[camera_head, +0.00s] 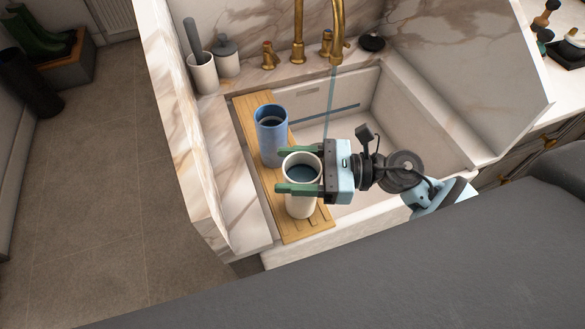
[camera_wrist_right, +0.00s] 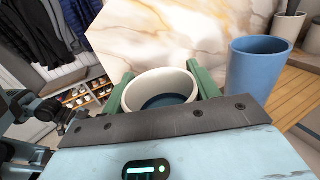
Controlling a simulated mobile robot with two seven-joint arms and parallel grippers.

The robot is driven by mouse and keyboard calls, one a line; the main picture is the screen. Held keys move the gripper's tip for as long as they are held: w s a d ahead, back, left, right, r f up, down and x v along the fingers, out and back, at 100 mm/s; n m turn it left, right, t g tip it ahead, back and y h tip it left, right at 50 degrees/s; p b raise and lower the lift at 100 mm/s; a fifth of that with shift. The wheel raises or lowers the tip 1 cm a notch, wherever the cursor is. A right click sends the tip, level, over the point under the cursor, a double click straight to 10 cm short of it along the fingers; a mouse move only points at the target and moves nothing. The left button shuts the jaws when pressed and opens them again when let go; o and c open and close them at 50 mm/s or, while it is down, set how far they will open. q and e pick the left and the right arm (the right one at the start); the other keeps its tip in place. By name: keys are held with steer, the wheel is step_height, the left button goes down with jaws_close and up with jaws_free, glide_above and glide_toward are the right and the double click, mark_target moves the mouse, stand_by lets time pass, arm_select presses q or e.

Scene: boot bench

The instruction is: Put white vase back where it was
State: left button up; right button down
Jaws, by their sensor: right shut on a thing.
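The white vase (camera_head: 301,203) stands upright at the front end of the wooden board (camera_head: 258,110) beside the sink, with dark blue showing inside it. My right gripper (camera_head: 283,172) has its green fingers on either side of the vase and is shut on it. In the right wrist view the vase's rim (camera_wrist_right: 160,78) shows between the two fingers. I cannot tell whether its base touches the board. My left gripper is not in view.
A blue vase (camera_head: 271,140) stands on the board just behind the white one, close to my gripper. The sink basin (camera_head: 375,110) lies to the right, under a brass tap (camera_head: 337,45) with running water. Marble edging (camera_head: 192,150) rises at left. A brush holder (camera_head: 203,75) stands behind.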

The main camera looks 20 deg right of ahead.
steer(key=shift+f, duration=0.5)
steer(key=shift+c, duration=2)
jaws_free()
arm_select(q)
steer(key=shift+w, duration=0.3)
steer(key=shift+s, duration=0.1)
